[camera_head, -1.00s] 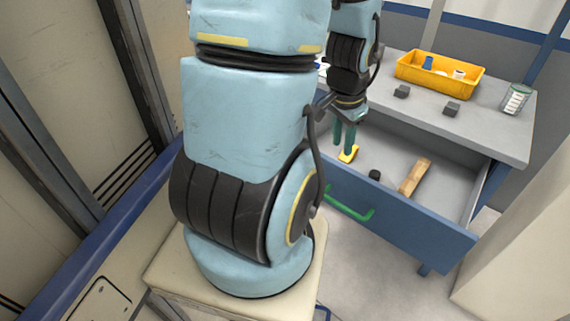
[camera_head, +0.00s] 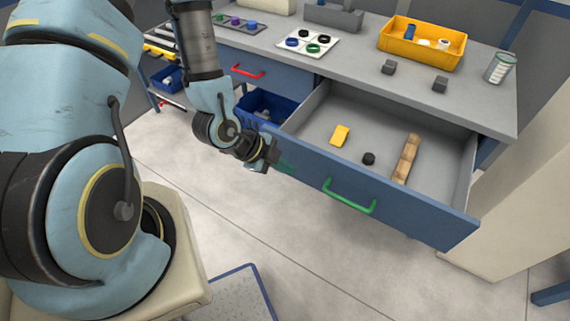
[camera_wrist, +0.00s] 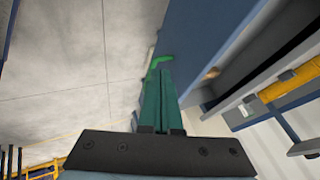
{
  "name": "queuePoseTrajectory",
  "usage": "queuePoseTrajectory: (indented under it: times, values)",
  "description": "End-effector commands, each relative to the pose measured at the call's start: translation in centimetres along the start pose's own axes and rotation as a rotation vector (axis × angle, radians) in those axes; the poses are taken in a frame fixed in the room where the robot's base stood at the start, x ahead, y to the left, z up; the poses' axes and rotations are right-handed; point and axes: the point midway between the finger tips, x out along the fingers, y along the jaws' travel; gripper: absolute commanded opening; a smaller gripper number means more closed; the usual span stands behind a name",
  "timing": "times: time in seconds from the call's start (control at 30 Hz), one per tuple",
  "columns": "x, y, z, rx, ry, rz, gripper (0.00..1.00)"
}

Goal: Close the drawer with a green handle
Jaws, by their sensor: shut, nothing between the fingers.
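The drawer (camera_head: 410,208) with the green handle (camera_head: 349,196) stands pulled out from the workbench in the head view. It holds a yellow piece (camera_head: 340,135), a small black piece (camera_head: 368,158) and a wooden block (camera_head: 406,158). My gripper (camera_head: 286,167) is outside the drawer, at the left part of its blue front, left of the handle. Its green fingers are together and empty. In the wrist view the fingers (camera_wrist: 159,98) point along the drawer front (camera_wrist: 205,50), with the green handle (camera_wrist: 160,61) just beyond their tips. Contact with the front cannot be told.
The workbench top (camera_head: 350,68) bears a yellow bin (camera_head: 420,45), two dark blocks, a clear jar (camera_head: 500,67) and a white plate with rings (camera_head: 308,42). A drawer with a red handle (camera_head: 249,71) is left. The floor before the drawer is clear.

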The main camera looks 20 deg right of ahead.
Motion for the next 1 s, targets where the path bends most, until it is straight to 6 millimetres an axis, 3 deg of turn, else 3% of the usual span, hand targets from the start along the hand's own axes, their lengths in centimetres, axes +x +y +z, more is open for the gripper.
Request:
queuePoseTrajectory:
  times: [0.6,0.8,1.0]
  values:
    - [9.3,0.1,0.0,-0.005,-0.001,0.003,0.0]
    - [10.4,-2.7,0.0,-0.005,-0.003,0.0,0.0]
    - [11.1,-3.5,0.2,-0.004,-0.003,0.001,0.0]
